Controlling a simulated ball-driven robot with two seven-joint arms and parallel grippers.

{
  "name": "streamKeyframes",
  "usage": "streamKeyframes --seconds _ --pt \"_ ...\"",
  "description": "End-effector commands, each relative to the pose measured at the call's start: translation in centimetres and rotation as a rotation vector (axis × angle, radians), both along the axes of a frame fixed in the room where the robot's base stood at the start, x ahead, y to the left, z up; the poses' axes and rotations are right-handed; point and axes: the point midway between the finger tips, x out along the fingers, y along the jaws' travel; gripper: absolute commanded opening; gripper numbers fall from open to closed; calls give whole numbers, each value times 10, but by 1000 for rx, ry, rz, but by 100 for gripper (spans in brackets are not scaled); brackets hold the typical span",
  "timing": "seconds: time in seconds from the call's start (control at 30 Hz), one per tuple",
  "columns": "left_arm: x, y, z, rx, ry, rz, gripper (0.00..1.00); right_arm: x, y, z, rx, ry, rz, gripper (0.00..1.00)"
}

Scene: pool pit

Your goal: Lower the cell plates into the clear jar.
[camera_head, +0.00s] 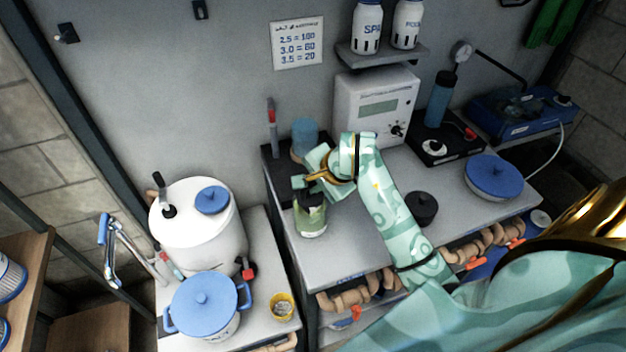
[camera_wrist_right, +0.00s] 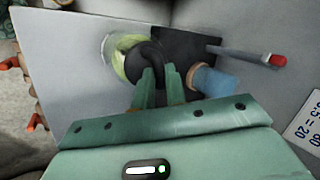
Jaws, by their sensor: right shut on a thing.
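The clear jar (camera_head: 311,222) stands on the grey bench near its left front edge, with a greenish tint inside. My right gripper (camera_head: 306,183) is over the jar. It is shut on a black piece, which I take to be the top of the cell plates (camera_head: 312,199), at the jar's mouth. My left gripper is out of view.
A blue cylinder (camera_head: 305,135) and a red-topped probe (camera_head: 271,125) stand behind the jar on a black base. A white meter box (camera_head: 376,105) is behind my arm. A black knob-topped item (camera_head: 421,207) and a blue-lidded dish (camera_head: 493,177) stand to the right.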

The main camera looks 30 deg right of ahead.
Motion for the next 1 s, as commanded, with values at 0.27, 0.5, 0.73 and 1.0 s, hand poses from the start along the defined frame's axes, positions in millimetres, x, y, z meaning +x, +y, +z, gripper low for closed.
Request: streamKeyframes --seconds 0.27,0.5,0.73,1.0 --pt "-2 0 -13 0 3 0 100 0 0 -14 0 -2 1 0" --pt "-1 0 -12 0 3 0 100 0 0 -13 0 -3 1 0" --pt "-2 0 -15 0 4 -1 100 0 0 -16 0 -2 1 0" --pt "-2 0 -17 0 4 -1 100 0 0 -18 0 -2 1 0"
